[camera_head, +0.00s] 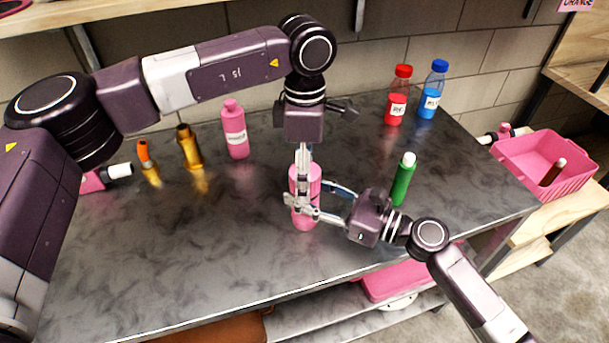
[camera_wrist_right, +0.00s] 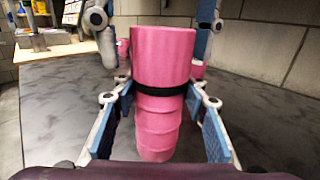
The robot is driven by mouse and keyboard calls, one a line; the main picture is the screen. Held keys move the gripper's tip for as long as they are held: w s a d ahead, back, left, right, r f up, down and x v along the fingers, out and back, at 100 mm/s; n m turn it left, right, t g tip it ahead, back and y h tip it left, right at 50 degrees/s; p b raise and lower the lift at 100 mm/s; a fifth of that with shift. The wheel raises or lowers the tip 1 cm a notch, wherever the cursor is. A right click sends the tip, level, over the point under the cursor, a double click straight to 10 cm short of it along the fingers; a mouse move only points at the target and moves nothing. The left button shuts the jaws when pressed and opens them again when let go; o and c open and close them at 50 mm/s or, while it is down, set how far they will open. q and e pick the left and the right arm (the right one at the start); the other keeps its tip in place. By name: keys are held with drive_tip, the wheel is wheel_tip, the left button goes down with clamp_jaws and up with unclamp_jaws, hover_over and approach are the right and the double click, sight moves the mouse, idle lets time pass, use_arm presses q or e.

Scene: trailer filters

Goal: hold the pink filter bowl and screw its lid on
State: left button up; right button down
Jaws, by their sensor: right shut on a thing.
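The pink filter bowl (camera_head: 304,222) stands upright near the front middle of the dark worktop. My right gripper (camera_head: 312,207) is shut on it from the right, with blue-padded fingers along both its sides in the right wrist view. In that view a wider pink cylinder, seemingly the lid (camera_wrist_right: 163,58), sits above a black ring, with the narrower bowl (camera_wrist_right: 158,127) below. My left gripper (camera_head: 303,190) points down over the top. Its fingers flank the lid in the wrist view; whether they grip it is unclear, as is how tightly the lid sits.
A pink bottle (camera_head: 235,130), a gold bottle (camera_head: 188,147) and an orange-tipped part (camera_head: 147,163) stand left. A green bottle (camera_head: 403,180) stands close behind my right gripper. Red (camera_head: 397,95) and blue (camera_head: 433,90) bottles stand at the back. A pink crate (camera_head: 520,165) is right.

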use_arm(q)
wheel_tip(320, 180, up, 11)
idle(0.3)
use_arm(e)
drive_tip(key=c, duration=1.1)
unclamp_jaws()
drive_tip(key=v, duration=1.2)
